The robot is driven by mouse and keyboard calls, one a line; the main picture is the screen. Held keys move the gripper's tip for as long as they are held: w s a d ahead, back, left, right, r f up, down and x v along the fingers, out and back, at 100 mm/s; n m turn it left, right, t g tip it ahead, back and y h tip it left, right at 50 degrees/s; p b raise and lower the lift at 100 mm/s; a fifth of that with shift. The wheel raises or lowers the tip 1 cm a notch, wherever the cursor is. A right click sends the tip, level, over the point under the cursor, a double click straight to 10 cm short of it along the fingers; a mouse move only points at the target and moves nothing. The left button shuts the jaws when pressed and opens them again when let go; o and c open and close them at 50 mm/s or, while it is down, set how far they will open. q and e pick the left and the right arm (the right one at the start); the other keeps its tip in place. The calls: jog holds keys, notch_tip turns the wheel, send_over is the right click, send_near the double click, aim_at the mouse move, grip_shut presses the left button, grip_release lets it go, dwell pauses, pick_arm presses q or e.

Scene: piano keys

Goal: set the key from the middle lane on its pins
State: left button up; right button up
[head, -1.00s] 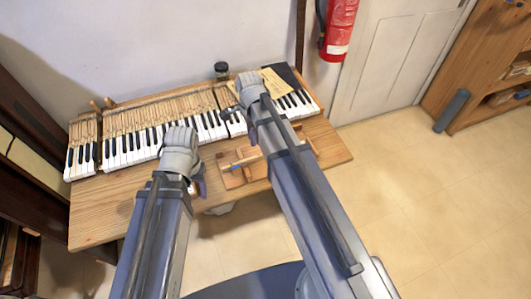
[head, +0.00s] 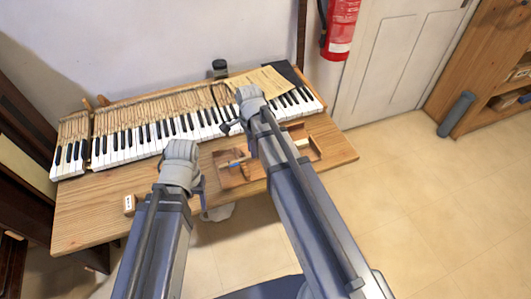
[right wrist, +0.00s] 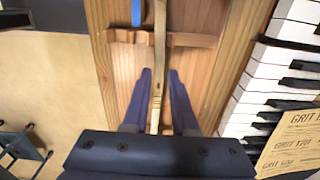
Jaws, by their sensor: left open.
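A wooden tray (head: 222,183) with lanes lies on the bench in front of the keyboard (head: 130,145). In the right wrist view, a long narrow wooden key (right wrist: 160,40) runs along the tray between my right fingertips. My right gripper (right wrist: 160,76) is open, with a gap visible on each side of the key. In the head view, my right gripper (head: 232,128) is between tray and keyboard, and its arm hides part of both. My left gripper (head: 202,190) is open and empty, left of the tray. The pins cannot be made out.
A small white block (head: 129,204) lies on the bench at the left. Paper sheets (head: 258,82) labelled GRIT lie over the keyboard's right part, and a dark jar (head: 219,69) stands behind. A blue piece (right wrist: 136,12) is in the tray. Bare bench (head: 90,215) lies at left.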

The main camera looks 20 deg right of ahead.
jog(key=shift+f+b, duration=0.85)
jog(key=shift+b, duration=0.05)
dwell(0.4)
grip_shut()
dwell(1.5)
